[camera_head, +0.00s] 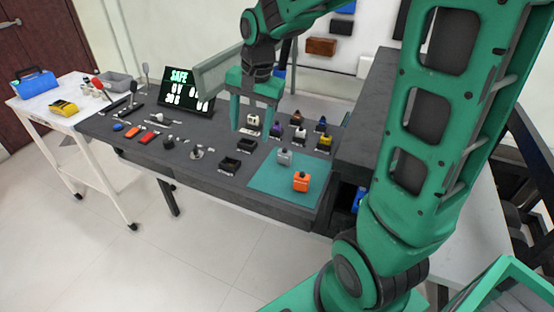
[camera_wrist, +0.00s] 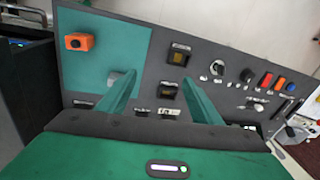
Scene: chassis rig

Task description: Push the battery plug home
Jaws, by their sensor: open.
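My gripper (camera_head: 253,127) is open and empty above the dark bench, its two green fingers pointing down. It also shows in the wrist view (camera_wrist: 158,80), its fingers apart with nothing held. An orange block with a dark top (camera_head: 301,182) stands on the teal mat (camera_head: 272,183), and a grey block (camera_head: 284,156) stands behind it. The wrist view shows the orange block (camera_wrist: 79,41) at upper left; the grey one (camera_wrist: 114,77) is partly behind a finger. I cannot tell which piece is the battery plug. Two dark square sockets (camera_head: 229,165) (camera_head: 247,144) lie left of the mat.
Several small coloured pieces, including a yellow one (camera_head: 324,143), stand at the bench's back right. A display reading SAFE (camera_head: 184,89) stands at the back left. Orange and blue buttons and knobs lie along the left. A white cart (camera_head: 60,106) stands farther left.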

